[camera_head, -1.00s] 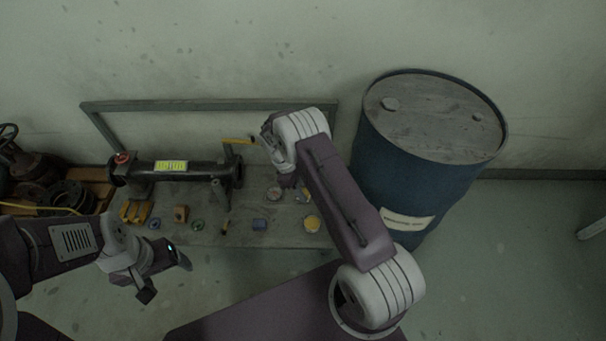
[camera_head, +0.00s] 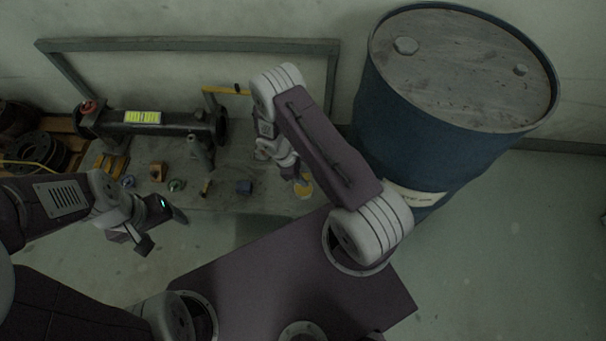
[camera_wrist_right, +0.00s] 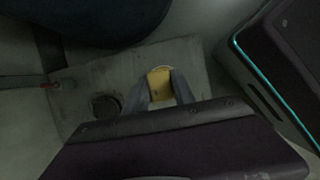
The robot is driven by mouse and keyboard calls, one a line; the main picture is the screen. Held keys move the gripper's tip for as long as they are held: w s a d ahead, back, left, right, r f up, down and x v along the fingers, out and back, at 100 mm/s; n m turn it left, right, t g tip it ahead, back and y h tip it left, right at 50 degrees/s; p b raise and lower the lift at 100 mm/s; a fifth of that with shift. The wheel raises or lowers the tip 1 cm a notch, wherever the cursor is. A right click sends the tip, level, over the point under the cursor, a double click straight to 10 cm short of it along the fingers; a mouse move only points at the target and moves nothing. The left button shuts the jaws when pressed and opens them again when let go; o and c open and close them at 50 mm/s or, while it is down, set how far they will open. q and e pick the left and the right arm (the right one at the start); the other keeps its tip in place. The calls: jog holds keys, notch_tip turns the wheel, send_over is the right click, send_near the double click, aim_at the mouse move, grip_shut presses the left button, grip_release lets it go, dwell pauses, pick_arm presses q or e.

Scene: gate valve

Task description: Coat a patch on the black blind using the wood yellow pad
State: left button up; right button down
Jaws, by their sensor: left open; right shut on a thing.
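My right gripper (camera_wrist_right: 162,90) is shut on a yellow block-like pad (camera_wrist_right: 159,84), seen between its fingers in the right wrist view. A pale round rim shows just behind the pad; whether they touch I cannot tell. In the head view the right gripper is at a round yellow patch (camera_head: 304,188) at the bench's front right, largely hidden by my arm. The black blind appears to be the dark round flange (camera_head: 222,125) at the right end of the black pipe (camera_head: 165,128). My left gripper (camera_head: 163,231) is open and empty in front of the bench.
A grey frame (camera_head: 190,44) stands behind the pipe. A large blue drum (camera_head: 430,130) stands close to my right arm. A pallet with black rings (camera_head: 35,153) is at left.

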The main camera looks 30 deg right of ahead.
jog(key=shift+f+b, duration=2.3)
jog(key=shift+f, duration=0.45)
jog(key=shift+f+b, duration=0.3)
jog(key=shift+f, duration=0.15)
jog(key=shift+r+p, duration=0.5)
jog(key=shift+p, duration=0.1)
notch_tip(320, 180, up, 6)
jog(key=p, duration=0.5)
jog(key=shift+p, duration=0.3)
